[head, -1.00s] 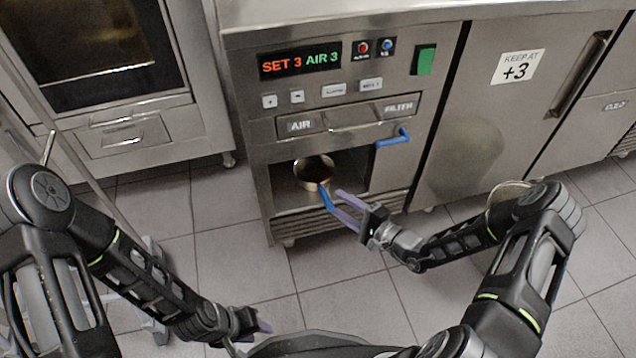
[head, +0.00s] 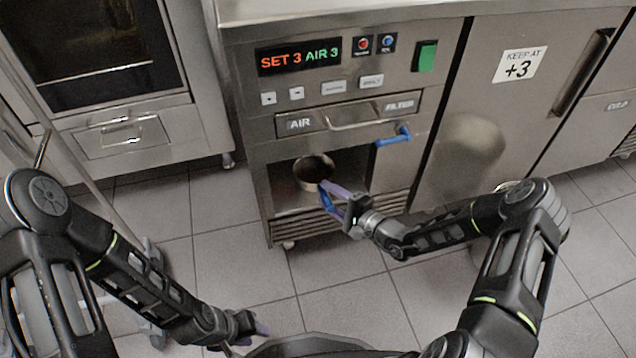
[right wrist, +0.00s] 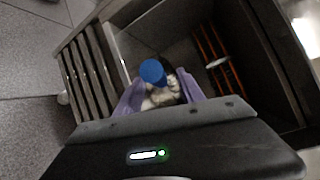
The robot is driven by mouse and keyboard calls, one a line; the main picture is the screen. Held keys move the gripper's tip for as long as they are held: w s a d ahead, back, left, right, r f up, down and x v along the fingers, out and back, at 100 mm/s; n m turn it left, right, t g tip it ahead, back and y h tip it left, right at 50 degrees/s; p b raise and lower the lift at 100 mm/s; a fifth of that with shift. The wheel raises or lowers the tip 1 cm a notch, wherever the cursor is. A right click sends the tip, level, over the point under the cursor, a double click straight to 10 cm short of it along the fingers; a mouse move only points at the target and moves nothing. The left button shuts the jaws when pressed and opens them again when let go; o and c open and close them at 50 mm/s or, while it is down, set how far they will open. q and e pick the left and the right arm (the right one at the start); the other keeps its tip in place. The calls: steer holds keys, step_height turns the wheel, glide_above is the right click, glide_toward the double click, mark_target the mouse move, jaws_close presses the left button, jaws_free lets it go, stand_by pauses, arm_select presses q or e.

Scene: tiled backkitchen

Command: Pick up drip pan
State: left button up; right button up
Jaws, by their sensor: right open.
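The drip pan (head: 311,171) is a round metal pan with a dark inside, sitting in the open recess low in the steel cabinet. Its blue handle (head: 327,200) sticks out toward me. My right gripper (head: 333,195) is open at the front of the recess, its purple fingers by the handle. In the right wrist view the handle's round blue end (right wrist: 152,71) shows between the two fingers (right wrist: 160,95). The fingers are apart, and most of the pan is hidden there. My left gripper (head: 262,329) is low at the bottom, away from the cabinet; its opening is unclear.
A blue lever (head: 394,137) juts out above right of the recess. An AIR FILTER drawer (head: 345,118) is above it. The vent grille (head: 300,228) lies below the opening. Tiled floor (head: 235,265) is free in front.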

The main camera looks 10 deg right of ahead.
steer(key=shift+c, duration=0.5)
jaws_close()
steer(key=shift+r, duration=0.1)
stand_by(1.0)
